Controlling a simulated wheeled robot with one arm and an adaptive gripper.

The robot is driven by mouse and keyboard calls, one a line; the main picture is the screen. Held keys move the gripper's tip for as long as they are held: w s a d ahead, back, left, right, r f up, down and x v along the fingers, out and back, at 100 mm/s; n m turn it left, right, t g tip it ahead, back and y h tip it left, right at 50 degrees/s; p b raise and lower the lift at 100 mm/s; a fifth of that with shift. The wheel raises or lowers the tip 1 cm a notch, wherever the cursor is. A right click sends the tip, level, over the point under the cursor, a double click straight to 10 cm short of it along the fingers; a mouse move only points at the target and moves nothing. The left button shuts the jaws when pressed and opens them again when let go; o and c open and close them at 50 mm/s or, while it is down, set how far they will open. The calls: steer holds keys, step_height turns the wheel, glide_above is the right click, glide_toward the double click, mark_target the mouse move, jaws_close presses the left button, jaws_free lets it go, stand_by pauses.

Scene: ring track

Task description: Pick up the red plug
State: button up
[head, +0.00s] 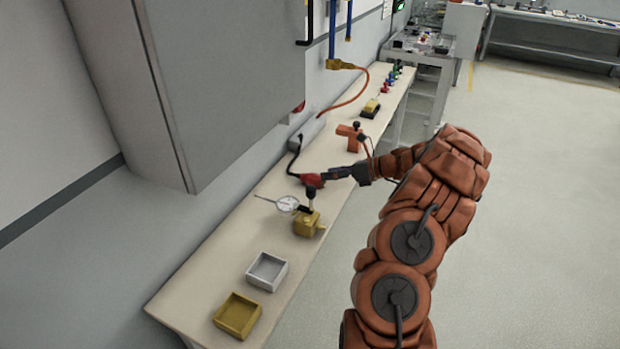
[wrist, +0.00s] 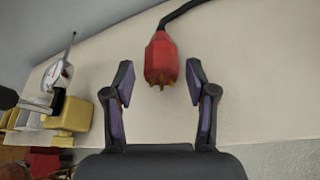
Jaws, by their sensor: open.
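The red plug (wrist: 161,59) lies on the bench, with a black cable leaving its far end and metal prongs at its near end. In the head view the red plug (head: 313,181) is on the bench beside the dial gauge. My gripper (wrist: 161,84) is open. Its two fingers stand apart on the left and right of the plug's near end, with a gap on each side. In the head view my gripper (head: 334,173) reaches in from the right at bench height, next to the plug, and partly overlaps it.
A dial gauge (head: 288,204) on a yellow base (head: 308,223) stands close to the plug. A grey tray (head: 267,271) and a yellow tray (head: 237,315) sit at the near end of the bench (head: 215,262). An orange T-shaped block (head: 350,136) is just beyond the gripper. Open floor lies right.

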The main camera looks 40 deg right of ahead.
mark_target(317, 175)
steer(key=shift+f+p+x, duration=0.2)
steer(key=shift+p+x, duration=0.3)
steer(key=shift+x, duration=2.15)
steer(key=shift+s, duration=0.1)
steer(key=c, duration=1)
